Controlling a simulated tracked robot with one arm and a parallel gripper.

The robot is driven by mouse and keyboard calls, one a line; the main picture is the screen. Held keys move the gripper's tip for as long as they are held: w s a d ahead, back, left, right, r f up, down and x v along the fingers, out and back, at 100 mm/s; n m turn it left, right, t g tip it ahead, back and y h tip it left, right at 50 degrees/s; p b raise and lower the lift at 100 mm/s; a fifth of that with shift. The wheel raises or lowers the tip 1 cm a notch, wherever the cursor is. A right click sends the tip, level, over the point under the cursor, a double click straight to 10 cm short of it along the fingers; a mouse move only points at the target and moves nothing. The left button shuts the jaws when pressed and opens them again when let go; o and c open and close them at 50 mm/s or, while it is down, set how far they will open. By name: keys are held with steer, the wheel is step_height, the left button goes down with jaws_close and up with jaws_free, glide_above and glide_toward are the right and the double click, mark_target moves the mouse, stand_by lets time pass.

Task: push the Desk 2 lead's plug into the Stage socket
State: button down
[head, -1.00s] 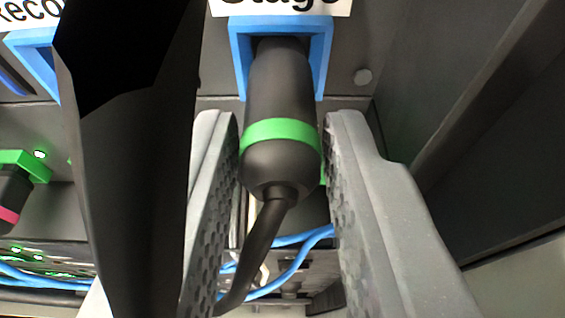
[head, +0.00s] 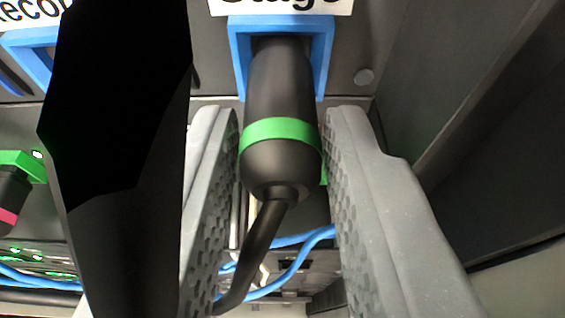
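The plug (head: 280,95) is a dark cylinder with a green ring, and its black lead (head: 262,240) bends down and to the left. Its front end is inside the blue frame of the Stage socket (head: 238,60), under a white label cut off by the top edge. How deep the plug sits cannot be seen. My gripper (head: 281,130) has one grey finger on each side of the plug at the green ring.
Another blue-framed socket (head: 30,50) is at the upper left, partly hidden by a large black shape (head: 120,120). Below it, a pink-ringed plug (head: 10,195) sits at a green frame. Blue cables (head: 300,262) run behind my fingers. A dark side wall stands at right.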

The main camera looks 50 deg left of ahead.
steer(key=c, duration=1.1)
jaws_free()
steer(key=shift+w+a, duration=0.1)
steer(key=shift+a, duration=0.05)
steer(key=shift+s+d+r, duration=0.1)
steer(key=shift+s+d, duration=0.2)
steer(key=shift+d, duration=0.2)
steer(key=v, duration=1.2)
steer(key=shift+s+d+r+b, duration=0.1)
steer(key=shift+s+d+b, duration=0.15)
steer(key=shift+b, duration=0.1)
